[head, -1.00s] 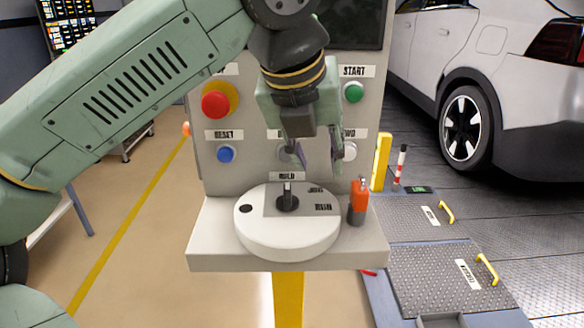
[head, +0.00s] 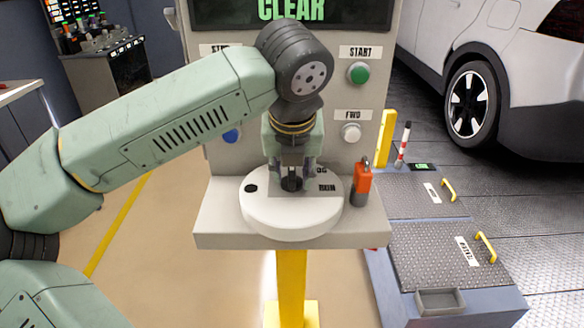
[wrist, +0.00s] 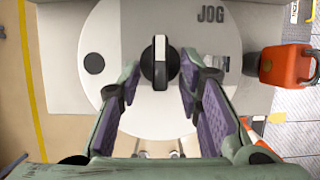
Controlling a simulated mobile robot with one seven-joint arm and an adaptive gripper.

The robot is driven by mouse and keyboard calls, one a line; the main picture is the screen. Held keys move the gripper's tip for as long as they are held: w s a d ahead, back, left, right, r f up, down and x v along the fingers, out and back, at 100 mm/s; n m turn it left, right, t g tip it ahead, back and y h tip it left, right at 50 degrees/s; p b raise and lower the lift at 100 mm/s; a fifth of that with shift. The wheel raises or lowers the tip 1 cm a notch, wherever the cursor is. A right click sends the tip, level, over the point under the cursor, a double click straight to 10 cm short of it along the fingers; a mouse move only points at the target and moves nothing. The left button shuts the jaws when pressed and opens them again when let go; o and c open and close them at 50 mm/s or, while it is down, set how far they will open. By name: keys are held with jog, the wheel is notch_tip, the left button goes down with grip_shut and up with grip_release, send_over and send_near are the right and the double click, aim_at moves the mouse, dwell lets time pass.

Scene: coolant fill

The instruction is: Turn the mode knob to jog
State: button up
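The mode knob is a black dial with a white stripe, on a round white plate (head: 262,219) on the console shelf. In the wrist view, the knob (wrist: 160,62) stands with its stripe running straight up the picture. The JOG label (wrist: 210,16) is up and to the right of it. My gripper (wrist: 160,82) is open, its two purple-padded fingers on either side of the knob with gaps showing. In the head view, my gripper (head: 291,168) points down over the knob (head: 291,184) and partly hides it and the labels.
An orange padlock-like object (head: 362,181) stands close right of the plate. Behind are a green START button (head: 358,73), a white FWD button (head: 351,132) and a blue button (head: 231,136). The screen (head: 292,12) reads CLEAR. A white car (head: 440,40) stands at right.

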jog(key=shift+c, duration=0.6)
grip_shut()
dwell(0.3)
